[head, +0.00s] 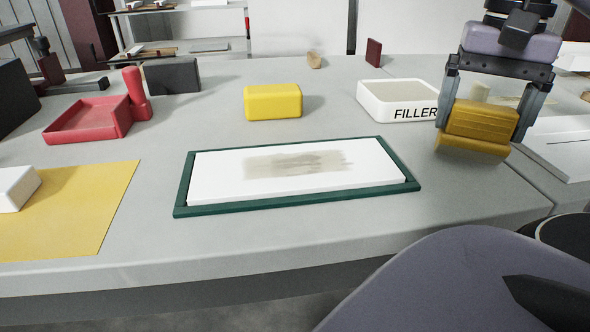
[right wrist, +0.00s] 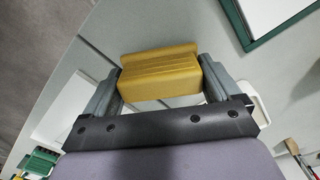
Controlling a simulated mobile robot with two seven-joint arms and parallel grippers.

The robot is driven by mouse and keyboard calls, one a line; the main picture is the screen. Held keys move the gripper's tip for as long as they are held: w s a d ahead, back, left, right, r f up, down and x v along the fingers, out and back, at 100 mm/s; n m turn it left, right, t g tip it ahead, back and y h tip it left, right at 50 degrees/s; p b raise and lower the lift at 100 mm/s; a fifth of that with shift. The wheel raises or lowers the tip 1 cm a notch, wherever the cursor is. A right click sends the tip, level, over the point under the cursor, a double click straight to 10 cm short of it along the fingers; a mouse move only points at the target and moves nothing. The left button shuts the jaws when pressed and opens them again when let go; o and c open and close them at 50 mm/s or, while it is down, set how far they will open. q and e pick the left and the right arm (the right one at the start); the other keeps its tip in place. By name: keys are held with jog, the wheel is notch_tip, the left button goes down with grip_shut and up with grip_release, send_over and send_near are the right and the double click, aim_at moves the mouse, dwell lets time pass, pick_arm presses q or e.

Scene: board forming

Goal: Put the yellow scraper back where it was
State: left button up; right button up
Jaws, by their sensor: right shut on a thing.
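The yellow scraper (head: 482,120), an ochre ridged block with a wider lip along its bottom edge, is between the fingers of my right gripper (head: 486,112). The gripper is shut on it, at the right side of the grey table, just right of the white FILLER tub (head: 398,114). In the right wrist view the scraper (right wrist: 158,75) sits between both fingers of the gripper (right wrist: 160,82). I cannot tell whether its lower edge touches the table. My left gripper is not in view.
A green-framed white board (head: 300,200) with a brownish smear lies mid-table. Behind it is a bright yellow block (head: 272,102). A red tray (head: 88,122), a dark block (head: 171,76) and a yellow sheet (head: 85,215) are at left. Bare table lies between the board and the scraper.

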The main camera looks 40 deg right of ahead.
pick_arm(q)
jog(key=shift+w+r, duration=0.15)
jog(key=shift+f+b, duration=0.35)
pick_arm(e)
jog(key=shift+f, duration=0.4)
jog(key=o, duration=0.8)
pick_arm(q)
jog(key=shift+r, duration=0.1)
pick_arm(e)
jog(key=shift+r, duration=0.1)
notch_tip(320, 180, up, 3)
jog(key=shift+r+p, duration=0.1)
jog(key=shift+p, duration=1)
notch_tip(320, 180, up, 3)
jog(key=shift+r+p, duration=0.15)
jog(key=shift+p, duration=0.7)
jog(key=shift+r, duration=0.25)
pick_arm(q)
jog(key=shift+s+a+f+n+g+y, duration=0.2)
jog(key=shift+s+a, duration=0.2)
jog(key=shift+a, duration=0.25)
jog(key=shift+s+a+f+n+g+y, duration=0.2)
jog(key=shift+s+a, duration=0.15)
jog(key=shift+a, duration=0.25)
